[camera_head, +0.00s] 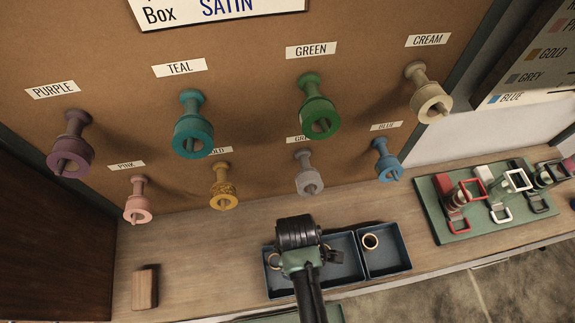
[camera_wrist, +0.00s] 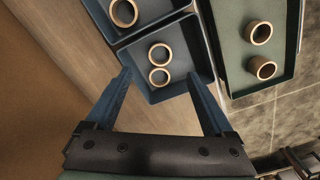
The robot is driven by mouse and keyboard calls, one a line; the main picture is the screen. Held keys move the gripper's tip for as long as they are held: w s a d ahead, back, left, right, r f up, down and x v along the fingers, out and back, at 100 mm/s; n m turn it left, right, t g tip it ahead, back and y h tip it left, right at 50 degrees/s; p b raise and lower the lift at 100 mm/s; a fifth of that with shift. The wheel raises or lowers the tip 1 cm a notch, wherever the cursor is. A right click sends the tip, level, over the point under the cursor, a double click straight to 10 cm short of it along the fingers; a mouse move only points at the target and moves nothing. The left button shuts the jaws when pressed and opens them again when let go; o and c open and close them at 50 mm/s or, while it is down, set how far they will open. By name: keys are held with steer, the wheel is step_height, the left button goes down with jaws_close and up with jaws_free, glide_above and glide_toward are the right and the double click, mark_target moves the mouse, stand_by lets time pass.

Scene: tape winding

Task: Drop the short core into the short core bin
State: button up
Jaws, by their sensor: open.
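Two tan ring cores, one (camera_wrist: 160,52) and another (camera_wrist: 159,76), lie side by side inside this bin, beyond the fingertips. No bin label is readable, so I cannot tell which bin is for short cores.
A green tray (camera_wrist: 285,75) with two cores (camera_wrist: 258,33) (camera_wrist: 262,67) lies in front of the bins. A wooden block (camera_head: 145,288) stands at left. Pegs with coloured rolls line the back board. A green board with clamp-like tools (camera_head: 485,205) lies right.

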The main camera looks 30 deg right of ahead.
step_height(320, 180, up, 9)
stand_by(0.3)
stand_by(0.5)
